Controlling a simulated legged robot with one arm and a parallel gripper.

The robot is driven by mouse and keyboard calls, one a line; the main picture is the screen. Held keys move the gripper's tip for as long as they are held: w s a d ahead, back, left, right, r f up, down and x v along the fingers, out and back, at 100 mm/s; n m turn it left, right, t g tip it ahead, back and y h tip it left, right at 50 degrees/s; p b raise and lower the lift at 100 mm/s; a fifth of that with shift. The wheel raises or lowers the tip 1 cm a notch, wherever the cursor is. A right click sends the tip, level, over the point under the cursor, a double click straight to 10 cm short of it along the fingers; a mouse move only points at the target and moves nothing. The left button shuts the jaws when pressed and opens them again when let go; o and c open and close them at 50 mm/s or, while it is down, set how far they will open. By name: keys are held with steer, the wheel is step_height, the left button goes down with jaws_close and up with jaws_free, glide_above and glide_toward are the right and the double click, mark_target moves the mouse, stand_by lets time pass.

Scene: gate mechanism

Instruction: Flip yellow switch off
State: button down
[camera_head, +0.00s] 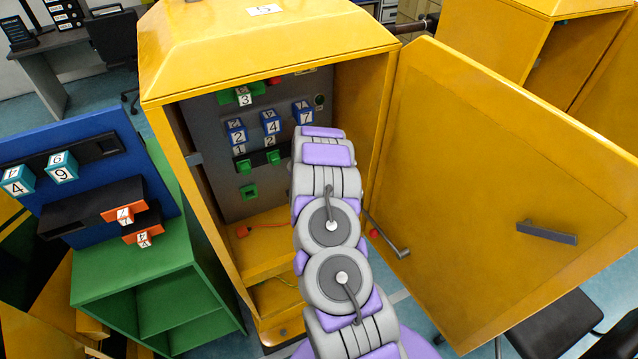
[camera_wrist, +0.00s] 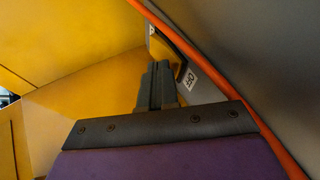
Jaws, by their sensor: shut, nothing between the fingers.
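My gripper (camera_wrist: 158,70) is shut and empty in the wrist view, its dark fingers pointing away from the camera. Just beyond and right of the fingertips is a yellowish part with a dark edge (camera_wrist: 170,46), which seems to be the yellow switch; its position is hard to tell. A white label reading OFF (camera_wrist: 189,79) is right of the fingers. I cannot tell whether the fingertips touch the switch. In the head view my arm reaches into the open yellow cabinet (camera_head: 250,65); it hides the gripper and the yellow switch.
An orange cable or strip (camera_wrist: 222,85) runs close to the right of my fingers. The cabinet's grey panel (camera_head: 222,150) carries numbered blue blocks (camera_head: 270,123) and green parts (camera_head: 247,191). The open door (camera_head: 490,170) stands to the right, and a green shelf unit (camera_head: 140,275) to the left.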

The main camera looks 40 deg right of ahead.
steer(key=shift+a+r, duration=0.1)
steer(key=shift+r, duration=0.05)
steer(key=shift+r+p, duration=0.65)
steer(key=shift+p, duration=0.3)
steer(key=shift+s, duration=0.1)
